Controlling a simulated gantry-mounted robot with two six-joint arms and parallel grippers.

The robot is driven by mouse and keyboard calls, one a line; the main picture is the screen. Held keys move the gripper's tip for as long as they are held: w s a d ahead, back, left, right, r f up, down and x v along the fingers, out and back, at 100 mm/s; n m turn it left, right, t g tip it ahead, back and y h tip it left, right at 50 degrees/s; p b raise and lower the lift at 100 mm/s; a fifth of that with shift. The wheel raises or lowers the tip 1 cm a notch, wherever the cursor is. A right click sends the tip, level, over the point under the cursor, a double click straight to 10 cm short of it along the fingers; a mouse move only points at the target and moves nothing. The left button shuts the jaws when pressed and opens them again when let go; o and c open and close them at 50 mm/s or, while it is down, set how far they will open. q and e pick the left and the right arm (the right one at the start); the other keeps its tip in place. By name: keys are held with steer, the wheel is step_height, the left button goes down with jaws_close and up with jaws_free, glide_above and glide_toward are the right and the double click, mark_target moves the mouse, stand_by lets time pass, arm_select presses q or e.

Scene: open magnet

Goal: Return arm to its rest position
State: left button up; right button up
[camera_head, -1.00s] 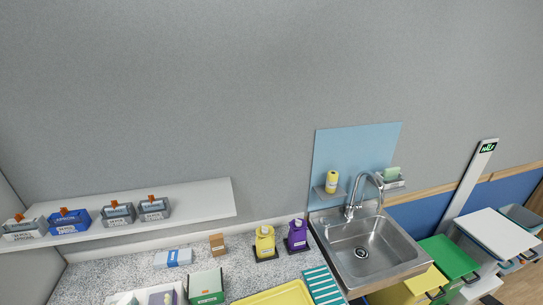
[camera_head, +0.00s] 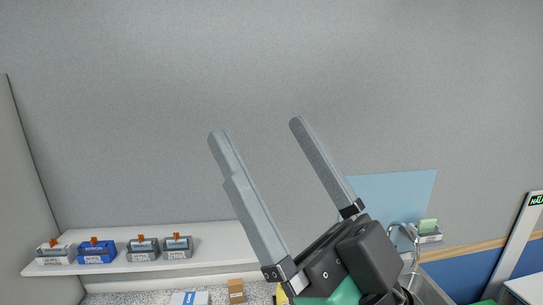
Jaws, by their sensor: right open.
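My right gripper (camera_head: 254,128) fills the middle of the head view, raised in front of the grey wall with its fingers pointing up and to the left. Its two long grey fingers are spread well apart, with nothing between them. Its dark body hides part of the counter, the sink and the yellow and purple bottles. My left gripper is not in view.
A white wall shelf (camera_head: 205,258) on the left holds several boxes, including a blue one (camera_head: 97,252). Below are a speckled counter, a small brown box (camera_head: 236,290), a blue splash panel (camera_head: 400,195) and the sink tap (camera_head: 404,234). Bare wall lies above.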

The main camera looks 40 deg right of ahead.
arm_select(q)
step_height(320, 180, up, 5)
steer(key=p, duration=0.5)
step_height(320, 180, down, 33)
steer(key=b, duration=3.3)
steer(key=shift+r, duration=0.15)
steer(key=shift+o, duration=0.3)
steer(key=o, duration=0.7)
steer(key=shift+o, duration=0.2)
